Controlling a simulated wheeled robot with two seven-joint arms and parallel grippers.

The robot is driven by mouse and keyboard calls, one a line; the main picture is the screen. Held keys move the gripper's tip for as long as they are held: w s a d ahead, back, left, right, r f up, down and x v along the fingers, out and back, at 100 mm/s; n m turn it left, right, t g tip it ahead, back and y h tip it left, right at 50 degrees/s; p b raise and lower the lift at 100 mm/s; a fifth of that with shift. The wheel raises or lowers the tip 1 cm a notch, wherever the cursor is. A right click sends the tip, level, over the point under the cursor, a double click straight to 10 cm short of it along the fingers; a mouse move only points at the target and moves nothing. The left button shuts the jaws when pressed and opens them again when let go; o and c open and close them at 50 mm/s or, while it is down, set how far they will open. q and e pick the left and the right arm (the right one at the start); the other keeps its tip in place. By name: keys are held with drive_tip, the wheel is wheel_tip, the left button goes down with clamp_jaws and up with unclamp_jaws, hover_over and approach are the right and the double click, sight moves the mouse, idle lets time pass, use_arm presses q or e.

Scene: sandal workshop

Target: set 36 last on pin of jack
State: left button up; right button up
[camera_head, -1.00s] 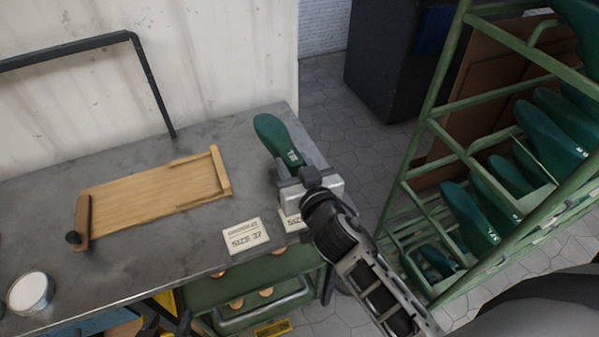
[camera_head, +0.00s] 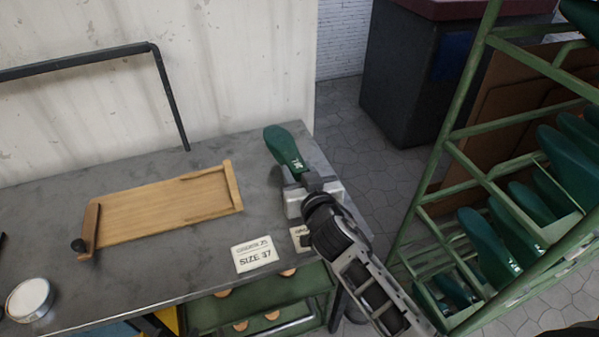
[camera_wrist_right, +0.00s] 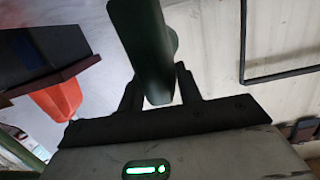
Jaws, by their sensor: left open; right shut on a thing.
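A dark green last (camera_head: 285,150) with a small white marking too blurred to read is at the right end of the grey bench. My right gripper (camera_head: 310,184) is shut on its near end. The wrist view shows the last (camera_wrist_right: 147,45) upright between the two dark fingers (camera_wrist_right: 158,92). My left gripper cannot be made out.
A wooden tray (camera_head: 165,207) lies mid-bench. A "SIZE 37" card (camera_head: 254,254) lies near the front edge, with another card (camera_head: 299,238) partly hidden beside it. A round tin (camera_head: 30,299) is at left. A green rack (camera_head: 452,150) with several green lasts stands at right.

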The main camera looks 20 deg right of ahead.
drive_tip(key=shift+f+b, duration=0.25)
drive_tip(key=shift+b, duration=0.05)
idle(0.8)
drive_tip(key=o, duration=1)
drive_tip(key=shift+o, duration=0.3)
drive_tip(key=shift+f, duration=0.15)
drive_tip(key=s, duration=0.3)
drive_tip(key=s+r, duration=0.1)
drive_tip(key=s, duration=0.3)
drive_tip(key=shift+s+r, duration=0.2)
drive_tip(key=shift+s, duration=0.05)
drive_tip(key=s+d+f+g, duration=0.1)
drive_tip(key=s+d+g+h, duration=0.1)
drive_tip(key=s+d+f, duration=0.1)
drive_tip(key=shift+s+d+f+m+g+h, duration=0.3)
drive_tip(key=shift+s+d+m+g, duration=0.05)
drive_tip(key=shift+d+m+g, duration=0.05)
drive_tip(key=s+f+n+g+y, duration=0.3)
drive_tip(key=s+g, duration=0.7)
drive_tip(key=s, duration=0.8)
drive_tip(key=w+a+f+t+y, duration=0.2)
drive_tip(key=w+a+f+t, duration=0.3)
drive_tip(key=w+t, duration=0.1)
drive_tip(key=shift+w+a+n+t, duration=0.2)
drive_tip(key=shift+a+n+t, duration=0.15)
drive_tip(key=shift+t, duration=0.25)
